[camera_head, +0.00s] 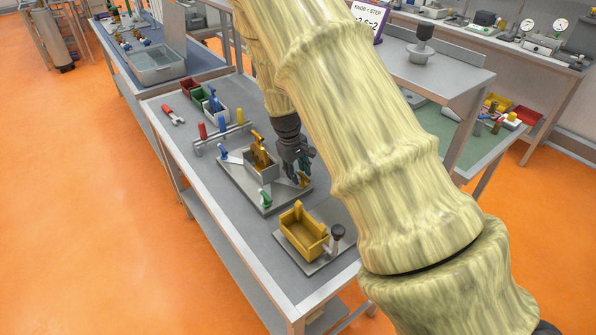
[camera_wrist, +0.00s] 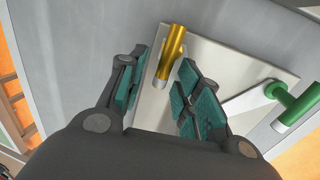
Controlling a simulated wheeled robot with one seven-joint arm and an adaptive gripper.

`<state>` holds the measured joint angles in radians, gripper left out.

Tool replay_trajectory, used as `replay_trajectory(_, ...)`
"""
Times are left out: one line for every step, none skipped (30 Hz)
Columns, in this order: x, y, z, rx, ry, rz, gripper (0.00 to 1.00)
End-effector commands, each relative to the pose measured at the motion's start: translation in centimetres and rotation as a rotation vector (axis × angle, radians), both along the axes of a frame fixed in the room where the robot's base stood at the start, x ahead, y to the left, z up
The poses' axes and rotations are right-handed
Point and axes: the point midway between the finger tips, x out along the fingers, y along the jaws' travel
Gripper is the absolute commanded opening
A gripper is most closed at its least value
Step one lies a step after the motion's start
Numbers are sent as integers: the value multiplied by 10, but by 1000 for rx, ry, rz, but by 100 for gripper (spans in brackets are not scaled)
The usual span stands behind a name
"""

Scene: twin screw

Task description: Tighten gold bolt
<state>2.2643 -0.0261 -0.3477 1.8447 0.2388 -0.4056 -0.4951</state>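The gold bolt (camera_wrist: 174,44) has a gold T-shaped head and a grey lower end. In the wrist view it lies in the gap between my gripper's fingers, toward the fingertips. My gripper (camera_wrist: 167,85) is open, its teal pads apart on either side of the bolt; I cannot tell whether either pad touches it. In the head view my gripper (camera_head: 297,178) is low over the right corner of the grey plate (camera_head: 241,189), beside the gold bolt (camera_head: 304,180), which is partly hidden. How deep the bolt sits cannot be seen.
A green bolt (camera_head: 265,199) and a blue bolt (camera_head: 223,153) stand on the plate, around a grey block with a gold part (camera_head: 260,153). A yellow bin (camera_head: 303,230) stands in front. A tool rack (camera_head: 221,139) and coloured bins (camera_head: 204,98) are behind.

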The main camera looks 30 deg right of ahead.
Motion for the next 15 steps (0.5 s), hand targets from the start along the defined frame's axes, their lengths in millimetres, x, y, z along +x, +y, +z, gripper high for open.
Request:
replay_trajectory(-2,-1,-1,0,-1,-1,34)
replay_trajectory(-3,-1,-3,0,-1,0,34)
replay_trajectory(-3,-1,-5,0,-1,0,34)
replay_trajectory(-3,-2,-7,0,-1,0,34)
replay_trajectory(-2,-2,-8,0,0,0,34)
replay_trajectory(-1,-2,-10,0,1,1,34)
replay_trajectory(0,-2,-11,0,1,1,34)
replay_trajectory(1,-2,-12,0,1,1,34)
replay_trajectory(2,-2,-14,0,2,1,34)
replay_trajectory(2,-2,-14,0,2,1,34)
replay_trajectory(3,-2,-15,0,2,1,34)
replay_trajectory(3,-2,-15,0,3,0,34)
replay_trajectory(3,-2,-15,0,3,0,34)
replay_trajectory(3,-2,-15,0,3,0,34)
replay_trajectory(3,-2,-15,0,3,0,34)
